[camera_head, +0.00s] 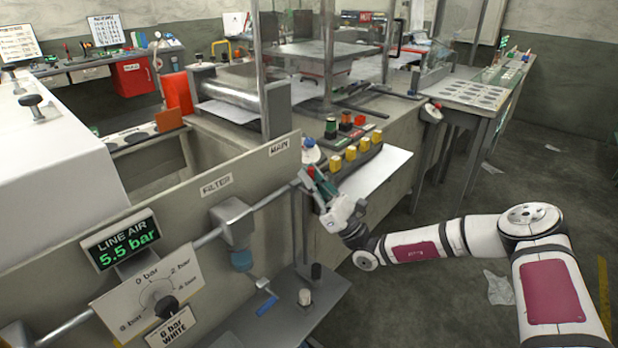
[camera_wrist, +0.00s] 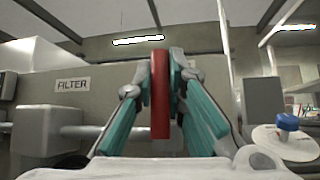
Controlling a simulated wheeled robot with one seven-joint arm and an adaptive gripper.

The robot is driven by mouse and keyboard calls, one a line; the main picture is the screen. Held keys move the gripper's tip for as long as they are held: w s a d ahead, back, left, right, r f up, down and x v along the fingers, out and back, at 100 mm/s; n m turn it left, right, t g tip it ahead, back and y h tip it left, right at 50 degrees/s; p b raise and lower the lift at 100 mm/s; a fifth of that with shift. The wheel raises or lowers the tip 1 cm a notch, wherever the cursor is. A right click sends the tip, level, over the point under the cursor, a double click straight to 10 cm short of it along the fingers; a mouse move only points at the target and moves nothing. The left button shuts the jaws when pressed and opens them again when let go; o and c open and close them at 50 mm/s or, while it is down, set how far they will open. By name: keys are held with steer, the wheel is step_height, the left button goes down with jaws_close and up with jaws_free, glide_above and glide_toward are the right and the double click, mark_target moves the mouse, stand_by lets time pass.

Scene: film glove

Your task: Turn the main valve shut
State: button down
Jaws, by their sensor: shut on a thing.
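The main valve's red handle (camera_wrist: 160,100) stands upright between my gripper's green-padded fingers (camera_wrist: 162,72) in the wrist view. The fingers are shut on it from both sides. In the head view my gripper (camera_head: 318,184) is at the right end of the pipe, just below the MAIN label (camera_head: 279,147). It hides most of the valve there; only a small red bit (camera_head: 311,171) shows. The line air display (camera_head: 124,243) reads 5.5 bar in green.
The filter (camera_head: 233,222) sits on the pipe left of the valve. A pressure dial (camera_head: 152,294) and a blue lever (camera_head: 266,304) are lower down. Yellow buttons (camera_head: 350,152) and a white sheet (camera_head: 374,177) lie close behind my gripper. The floor at right is mostly open.

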steer(key=shift+w+d+f, duration=0.1)
stand_by(0.3)
steer(key=c, duration=1.6)
jaws_free()
steer(key=v, duration=1.2)
